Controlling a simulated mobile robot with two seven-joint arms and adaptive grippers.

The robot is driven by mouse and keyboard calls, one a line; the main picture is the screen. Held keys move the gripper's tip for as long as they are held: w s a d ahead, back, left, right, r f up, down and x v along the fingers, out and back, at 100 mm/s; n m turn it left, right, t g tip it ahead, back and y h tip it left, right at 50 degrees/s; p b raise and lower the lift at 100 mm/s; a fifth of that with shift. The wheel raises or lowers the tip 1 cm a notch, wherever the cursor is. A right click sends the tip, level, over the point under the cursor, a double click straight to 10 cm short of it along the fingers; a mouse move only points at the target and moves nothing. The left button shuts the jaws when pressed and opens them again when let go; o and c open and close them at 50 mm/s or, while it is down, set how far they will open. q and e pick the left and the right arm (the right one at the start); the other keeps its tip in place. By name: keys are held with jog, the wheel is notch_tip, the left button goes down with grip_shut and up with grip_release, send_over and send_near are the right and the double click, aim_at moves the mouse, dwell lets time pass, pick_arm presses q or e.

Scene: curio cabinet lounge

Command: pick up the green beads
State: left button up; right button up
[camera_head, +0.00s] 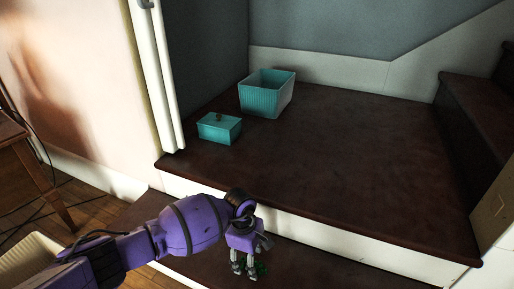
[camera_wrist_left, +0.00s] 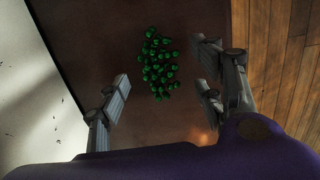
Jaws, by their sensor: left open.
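The green beads (camera_wrist_left: 158,62) lie in a small heap on the dark brown lower step, between my left gripper's fingers as seen in the left wrist view. In the head view only a little of the beads (camera_head: 262,269) shows beside the fingers. My left gripper (camera_head: 245,274) is open above the step, pointing down, with its fingers spread on either side of the beads; it also shows in the left wrist view (camera_wrist_left: 162,92). Nothing is held in it. I cannot tell how far the fingertips are above the step. My right gripper is not in view.
The white riser (camera_head: 330,232) rises close behind my left gripper. A wooden table (camera_head: 35,170) stands at the left. The landing's right part is clear.

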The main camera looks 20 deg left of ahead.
pick_arm(q)
jog(key=shift+w+d+f, duration=0.15)
jog(key=shift+f, duration=0.7)
jog(key=shift+r, duration=0.1)
jog(key=shift+c, duration=1.3)
jog(key=c, duration=1)
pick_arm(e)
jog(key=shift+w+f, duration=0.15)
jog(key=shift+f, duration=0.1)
pick_arm(q)
jog(key=shift+o, duration=0.2)
jog(key=shift+r, duration=0.1)
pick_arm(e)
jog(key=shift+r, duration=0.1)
